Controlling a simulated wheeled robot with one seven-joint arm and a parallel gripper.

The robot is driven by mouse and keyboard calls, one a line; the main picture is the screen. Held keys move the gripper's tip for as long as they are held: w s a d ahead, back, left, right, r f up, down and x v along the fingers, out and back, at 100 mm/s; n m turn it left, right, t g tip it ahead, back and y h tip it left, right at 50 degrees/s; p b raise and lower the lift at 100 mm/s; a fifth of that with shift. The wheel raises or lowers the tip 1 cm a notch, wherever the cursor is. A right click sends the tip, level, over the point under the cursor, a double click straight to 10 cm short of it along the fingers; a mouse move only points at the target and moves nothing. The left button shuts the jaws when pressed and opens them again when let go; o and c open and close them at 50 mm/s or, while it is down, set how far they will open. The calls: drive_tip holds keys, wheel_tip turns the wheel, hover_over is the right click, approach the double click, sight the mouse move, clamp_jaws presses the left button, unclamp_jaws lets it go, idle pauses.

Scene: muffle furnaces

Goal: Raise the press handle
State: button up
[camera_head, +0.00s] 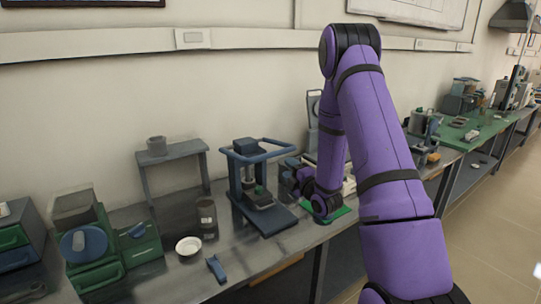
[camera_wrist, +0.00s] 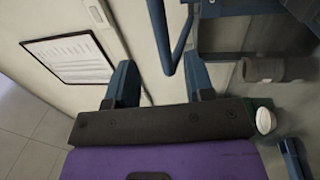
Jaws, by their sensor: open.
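The press (camera_head: 250,190) is a dark blue frame on a flat base plate, standing on the metal bench. Its handle (camera_head: 285,143) is a blue bar loop at the top, reaching right toward my arm. In the wrist view the handle (camera_wrist: 162,40) is a curved blue bar, its bend appearing between my fingers. My gripper (camera_wrist: 160,62) is open and empty, with its two dark blue fingers apart. I cannot tell whether the bar is between the fingers or beyond them. In the head view my wrist is right of the press, and my arm hides part of the bench there.
A blue tool (camera_head: 216,268) lies near the bench's front edge. Green equipment (camera_head: 110,245) stands farther left. The wall is close behind.

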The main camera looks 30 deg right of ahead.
sight(275, 156)
drive_tip(key=w, duration=0.3)
drive_tip(key=w+r, duration=0.1)
drive_tip(key=w, duration=0.6)
drive_tip(key=shift+w+a+r, duration=0.2)
drive_tip(key=shift+w+r, duration=0.05)
drive_tip(key=shift+r, duration=0.1)
clamp_jaws()
